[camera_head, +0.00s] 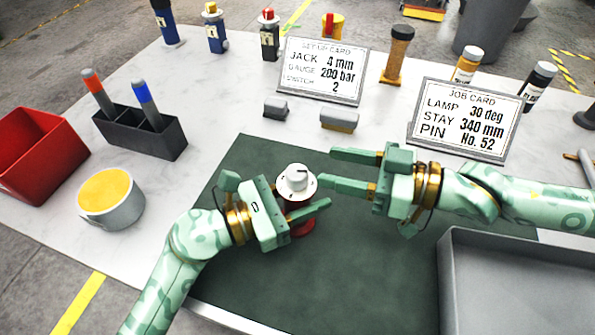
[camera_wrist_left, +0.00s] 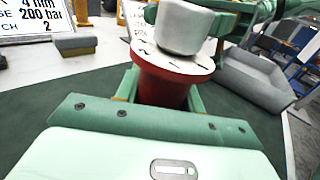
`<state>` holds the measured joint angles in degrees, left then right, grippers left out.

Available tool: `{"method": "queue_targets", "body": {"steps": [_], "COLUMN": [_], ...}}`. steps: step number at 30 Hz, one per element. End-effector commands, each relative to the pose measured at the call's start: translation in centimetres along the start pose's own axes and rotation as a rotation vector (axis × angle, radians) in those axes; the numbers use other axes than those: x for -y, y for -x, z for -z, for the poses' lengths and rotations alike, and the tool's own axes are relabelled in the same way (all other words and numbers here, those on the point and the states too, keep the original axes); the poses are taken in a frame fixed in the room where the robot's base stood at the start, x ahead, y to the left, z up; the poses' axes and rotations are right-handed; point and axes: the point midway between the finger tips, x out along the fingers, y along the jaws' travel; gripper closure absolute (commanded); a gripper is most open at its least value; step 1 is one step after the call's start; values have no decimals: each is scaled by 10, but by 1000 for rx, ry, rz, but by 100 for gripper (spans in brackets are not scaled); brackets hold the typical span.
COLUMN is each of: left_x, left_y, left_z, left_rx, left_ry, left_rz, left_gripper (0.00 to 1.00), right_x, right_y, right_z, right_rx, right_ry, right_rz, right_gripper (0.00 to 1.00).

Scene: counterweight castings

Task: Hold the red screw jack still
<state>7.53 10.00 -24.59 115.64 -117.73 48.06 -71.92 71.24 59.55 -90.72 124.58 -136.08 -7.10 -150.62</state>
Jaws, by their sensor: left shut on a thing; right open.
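The red screw jack (camera_head: 303,229) stands on the dark green mat (camera_head: 350,275), with a white dial and pale knob (camera_head: 297,177) on top. My left gripper (camera_head: 303,203) is shut on its red body, which shows between the fingers in the left wrist view (camera_wrist_left: 163,88). The dial there has dark marks, too partly hidden to read. My right gripper (camera_head: 329,167) is open and empty, its fingertips just right of the knob in the head view. Part of the jack's body is hidden by my left gripper.
A grey tray (camera_head: 446,285) lies at the right. The set-up card (camera_head: 322,70) and job card (camera_head: 464,121) stand behind, with two small grey blocks (camera_head: 276,108) (camera_head: 339,120) nearby. At left are a red bin (camera_head: 62,160), a pen holder (camera_head: 160,145) and a yellow-topped pot (camera_head: 112,205).

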Motion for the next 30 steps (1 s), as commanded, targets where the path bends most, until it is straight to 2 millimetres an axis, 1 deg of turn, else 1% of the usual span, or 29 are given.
{"method": "queue_targets", "body": {"steps": [1,3,5,7,10,15,19,24,30], "left_x": [0,0,0,0,0,0,0,0,0], "left_y": [0,0,0,0,0,0,0,0,0], "left_z": [0,0,0,0,0,0,0,0,0], "left_rx": [0,0,0,0,0,0,0,0,0], "left_ry": [-1,-1,-1,-1,-1,-1,-1,-1,0], "left_rz": [-1,0,0,0,0,0,0,-1,0], "left_gripper": [100,100,100,100,100,100,100,100,100], "right_x": [10,21,28,32,36,38,39,40,39], "right_y": [5,11,13,10,-3,-33,-50,-59,-59], "right_z": [-2,-3,-3,-3,-1,2,4,5,5], "right_rx": [-28,-64,-86,-100,-107,-107,-105,-104,-103], "right_ry": [29,63,80,88,92,89,90,91,91], "right_rz": [27,57,75,86,92,91,89,88,87], "right_gripper": [50,50,50,50,50,50,50,50,50]}}
